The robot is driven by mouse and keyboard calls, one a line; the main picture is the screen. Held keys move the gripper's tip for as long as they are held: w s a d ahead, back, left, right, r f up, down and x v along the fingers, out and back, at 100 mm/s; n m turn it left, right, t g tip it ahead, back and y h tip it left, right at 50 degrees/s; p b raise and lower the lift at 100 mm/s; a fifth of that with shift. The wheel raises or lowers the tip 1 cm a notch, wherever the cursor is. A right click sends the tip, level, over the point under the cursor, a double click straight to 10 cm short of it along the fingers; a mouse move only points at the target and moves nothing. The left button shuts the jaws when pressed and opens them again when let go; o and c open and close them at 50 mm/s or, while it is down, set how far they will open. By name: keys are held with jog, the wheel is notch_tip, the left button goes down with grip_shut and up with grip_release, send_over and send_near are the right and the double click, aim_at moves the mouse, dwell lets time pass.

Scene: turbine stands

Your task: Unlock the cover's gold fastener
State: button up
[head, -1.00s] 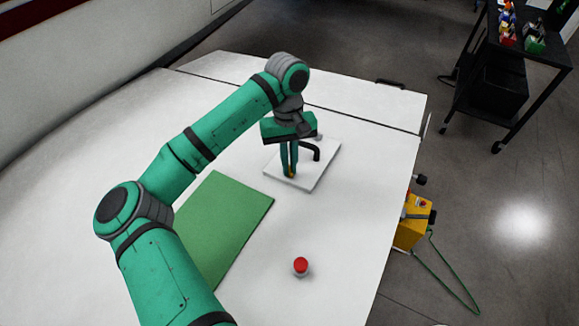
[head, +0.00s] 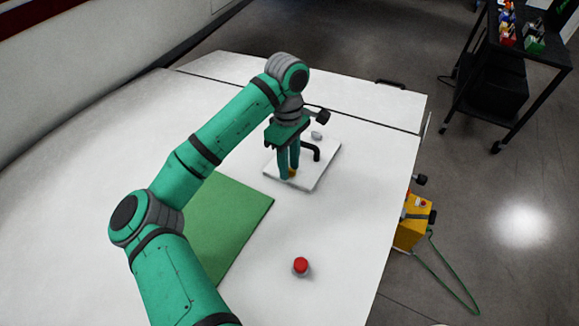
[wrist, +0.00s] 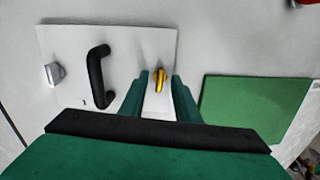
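The gold fastener (wrist: 160,78) stands near one edge of the white cover (wrist: 125,48), between the tips of my gripper (wrist: 158,88) in the wrist view. In the head view the fastener (head: 292,172) shows as a small gold spot beside my fingertips (head: 289,177). The fingers stand either side of it with gaps visible, so my gripper is open. The cover (head: 318,173) also carries a black handle (wrist: 97,75) and a grey knob (wrist: 54,73). In the head view the grey knob (head: 316,135) shows beyond the handle (head: 312,150).
A green mat (head: 228,222) lies left of the cover on the white table (head: 345,225). A red button (head: 301,265) stands towards the front. A yellow box (head: 412,228) is at the table's right edge. A black cart (head: 510,80) stands at the back right.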

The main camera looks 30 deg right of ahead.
jog(key=shift+o, duration=0.8)
jog(key=shift+r, duration=0.1)
jog(key=shift+w+d+r, duration=0.1)
jog(key=shift+w+r, duration=0.1)
jog(key=shift+r, duration=1)
jog(key=shift+w+d+r, duration=0.1)
jog(key=shift+w+r, duration=0.05)
jog(key=shift+r, duration=1.05)
